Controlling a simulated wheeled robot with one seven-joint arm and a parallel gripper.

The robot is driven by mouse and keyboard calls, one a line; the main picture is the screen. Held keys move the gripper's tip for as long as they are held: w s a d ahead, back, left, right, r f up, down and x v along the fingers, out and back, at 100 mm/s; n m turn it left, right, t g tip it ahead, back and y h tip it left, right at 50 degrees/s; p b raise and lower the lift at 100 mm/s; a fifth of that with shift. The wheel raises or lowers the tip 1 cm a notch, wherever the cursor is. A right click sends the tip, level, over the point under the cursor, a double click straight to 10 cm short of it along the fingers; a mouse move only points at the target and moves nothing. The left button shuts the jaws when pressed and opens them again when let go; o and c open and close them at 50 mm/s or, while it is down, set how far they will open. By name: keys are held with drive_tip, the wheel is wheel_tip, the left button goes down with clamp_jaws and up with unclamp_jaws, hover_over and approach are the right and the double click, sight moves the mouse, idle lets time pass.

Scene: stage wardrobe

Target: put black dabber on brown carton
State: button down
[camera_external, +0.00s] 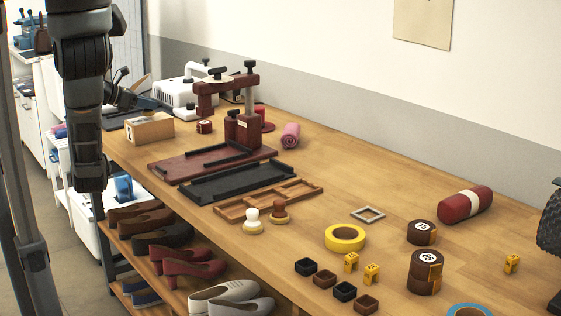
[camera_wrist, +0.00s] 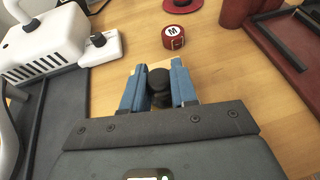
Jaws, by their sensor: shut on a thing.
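The black dabber (camera_wrist: 160,90) sits between the blue fingers of my gripper (camera_wrist: 157,78) in the wrist view. The fingers are shut on it, and its rounded dark end shows between them. In the external view my gripper (camera_external: 124,97) is at the far left end of the table, partly hidden by my arm. The dabber cannot be made out clearly there. The brown carton (camera_external: 152,130) is a light brown box with a numbered label, standing on the table just below and right of my gripper.
A white machine (camera_wrist: 42,45) and a dark mat (camera_wrist: 65,115) lie left in the wrist view. A red tape roll (camera_wrist: 173,38) is ahead. A dark red press (camera_external: 240,125) with trays stands right of the carton. Shoes sit on the shelf below.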

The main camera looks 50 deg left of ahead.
drive_tip(key=shift+f, duration=0.55)
drive_tip(key=c, duration=0.9)
unclamp_jaws()
drive_tip(key=shift+f, duration=0.1)
drive_tip(key=shift+o, duration=0.2)
drive_tip(key=shift+s+r, duration=0.2)
drive_tip(key=shift+s, duration=0.05)
drive_tip(key=v, duration=1.1)
drive_tip(key=shift+s, duration=0.2)
drive_tip(key=shift+a+r, duration=0.1)
